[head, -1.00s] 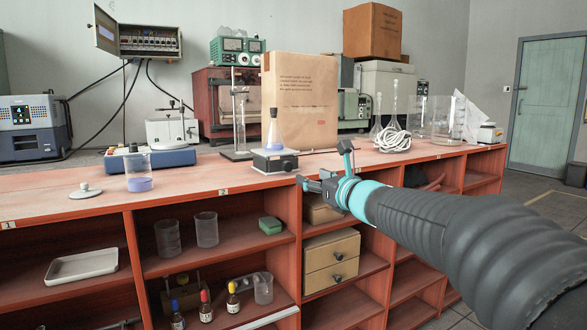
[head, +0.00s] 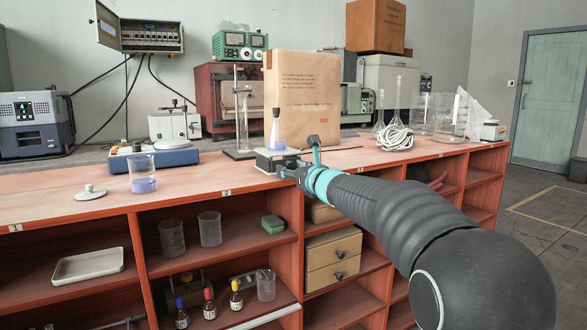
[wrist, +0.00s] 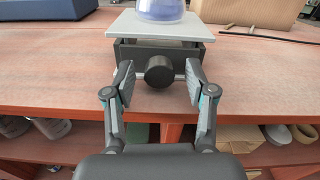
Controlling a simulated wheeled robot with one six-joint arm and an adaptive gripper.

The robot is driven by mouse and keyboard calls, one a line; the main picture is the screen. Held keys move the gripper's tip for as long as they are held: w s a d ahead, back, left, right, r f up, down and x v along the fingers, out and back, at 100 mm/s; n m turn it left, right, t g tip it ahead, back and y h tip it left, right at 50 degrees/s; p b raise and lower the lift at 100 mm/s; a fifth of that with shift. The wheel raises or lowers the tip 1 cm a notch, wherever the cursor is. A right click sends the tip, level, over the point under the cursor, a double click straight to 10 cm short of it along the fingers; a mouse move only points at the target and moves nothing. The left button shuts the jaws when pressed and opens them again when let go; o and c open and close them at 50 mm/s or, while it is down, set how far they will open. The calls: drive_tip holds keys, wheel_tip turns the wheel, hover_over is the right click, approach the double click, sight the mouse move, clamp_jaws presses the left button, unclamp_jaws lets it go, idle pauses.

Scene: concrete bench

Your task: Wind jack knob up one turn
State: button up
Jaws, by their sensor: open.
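The lab jack (wrist: 130,50) stands on the bench near its front edge, with a pale top plate and a dark body. Its round black knob (wrist: 159,72) faces me in the wrist view. A flask with bluish liquid (head: 277,135) stands on the jack's plate; its base also shows in the wrist view (wrist: 160,10). My gripper (wrist: 159,85) is open, with one finger on each side of the knob and a gap to it on both sides. In the head view my gripper (head: 296,160) is at the jack's front and partly hides it; the knob is hidden there.
A retort stand (head: 238,120) and a large brown paper bag (head: 303,95) stand behind the jack. A beaker of bluish liquid (head: 143,180) and a blue-based device (head: 165,158) are to the left. Open shelves lie below the bench edge.

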clamp_jaws()
drive_tip(key=shift+m, duration=1.7)
unclamp_jaws()
drive_tip(key=shift+s, duration=0.1)
drive_tip(key=v, duration=1.2)
drive_tip(key=shift+d, duration=0.1)
